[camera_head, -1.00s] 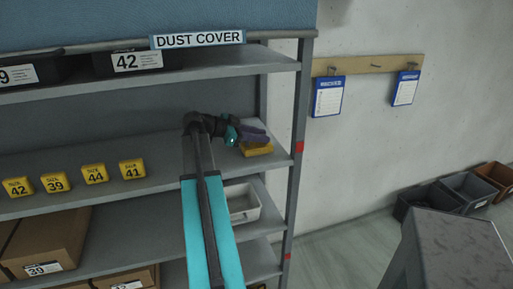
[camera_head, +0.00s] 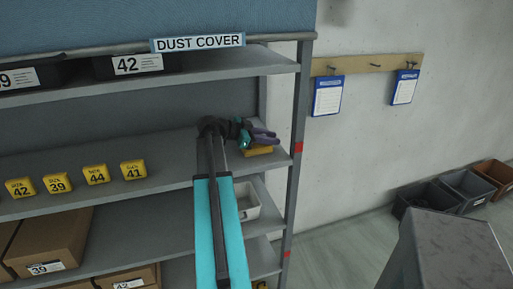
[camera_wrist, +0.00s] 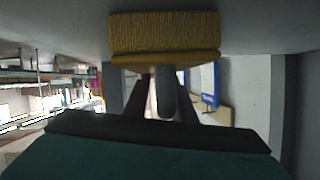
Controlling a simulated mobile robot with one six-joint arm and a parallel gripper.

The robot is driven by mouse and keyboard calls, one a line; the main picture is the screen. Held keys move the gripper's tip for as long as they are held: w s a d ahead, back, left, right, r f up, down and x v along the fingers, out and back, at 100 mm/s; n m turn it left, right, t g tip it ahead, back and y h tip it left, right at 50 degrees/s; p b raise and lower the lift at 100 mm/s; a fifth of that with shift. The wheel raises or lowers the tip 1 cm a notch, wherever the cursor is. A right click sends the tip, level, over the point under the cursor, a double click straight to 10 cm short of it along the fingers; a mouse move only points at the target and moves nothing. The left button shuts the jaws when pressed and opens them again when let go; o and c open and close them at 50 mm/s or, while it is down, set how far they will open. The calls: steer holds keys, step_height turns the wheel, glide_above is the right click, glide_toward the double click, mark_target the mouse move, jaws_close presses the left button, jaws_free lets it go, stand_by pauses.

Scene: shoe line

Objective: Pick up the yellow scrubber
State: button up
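The yellow scrubber (camera_head: 259,151) sits at the right end of the middle shelf. In the wrist view its ribbed yellow block (camera_wrist: 165,32) fills the top centre, and a grey handle-like part (camera_wrist: 168,97) extends from it. My gripper (camera_head: 263,136) is right at the scrubber, its fingers covering the upper part in the head view. In the wrist view my two dark fingers (camera_wrist: 168,92) stand on either side of the grey part, with light gaps showing beside it. The gripper looks open, and I see no firm contact.
Several yellow size blocks (camera_head: 96,175) stand to the left on the same shelf. A white bin (camera_head: 247,202) sits on the shelf below. The rack's upright post (camera_head: 297,150) is close to the right, and the upper shelf (camera_head: 190,72) is overhead.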

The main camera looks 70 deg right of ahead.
jaws_close()
stand_by(0.3)
steer(key=shift+r+b, duration=0.6)
steer(key=shift+r, duration=1.05)
steer(key=s+a+r+b, duration=0.1)
steer(key=s+a+b, duration=0.1)
steer(key=a, duration=1.4)
steer(key=shift+s+r+b, duration=0.15)
steer(key=shift+r+b, duration=0.2)
steer(key=shift+b, duration=0.05)
